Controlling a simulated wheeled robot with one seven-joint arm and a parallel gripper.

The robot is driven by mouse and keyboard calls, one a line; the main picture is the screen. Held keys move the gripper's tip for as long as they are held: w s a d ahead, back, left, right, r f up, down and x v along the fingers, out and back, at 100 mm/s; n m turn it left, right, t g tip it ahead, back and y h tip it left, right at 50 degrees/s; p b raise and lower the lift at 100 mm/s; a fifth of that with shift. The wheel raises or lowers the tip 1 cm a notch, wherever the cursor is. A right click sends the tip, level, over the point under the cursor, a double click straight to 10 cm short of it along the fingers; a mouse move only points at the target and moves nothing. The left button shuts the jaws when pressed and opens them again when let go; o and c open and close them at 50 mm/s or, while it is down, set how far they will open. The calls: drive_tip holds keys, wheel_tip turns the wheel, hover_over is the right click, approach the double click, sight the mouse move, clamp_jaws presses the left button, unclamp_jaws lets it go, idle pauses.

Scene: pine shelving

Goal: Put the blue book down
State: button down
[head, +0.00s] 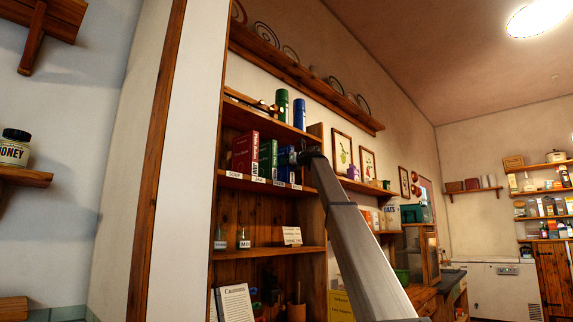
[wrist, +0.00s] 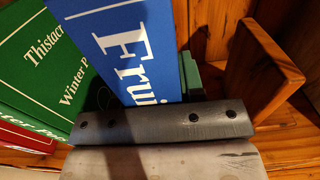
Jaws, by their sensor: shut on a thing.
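The blue book (wrist: 125,45), with large white lettering on its cover, stands tilted in the wrist view. In the head view the blue book (head: 283,164) is on the middle shelf, partly hidden by my arm. My gripper (wrist: 160,122) is shut on it at its lower part in the wrist view; in the head view my gripper (head: 300,156) is at the shelf's right side. I cannot tell whether the book's bottom touches the shelf board.
A green book (head: 268,160) and a red book (head: 245,153) stand left of the blue one. A wooden piece (wrist: 262,70) rises close on the right. Small labels (head: 258,180) line the shelf edge. Green (head: 282,105) and blue (head: 299,114) canisters stand on the shelf above.

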drive_tip(key=c, duration=0.7)
unclamp_jaws()
drive_tip(key=v, duration=1.2)
drive_tip(key=shift+r, duration=0.1)
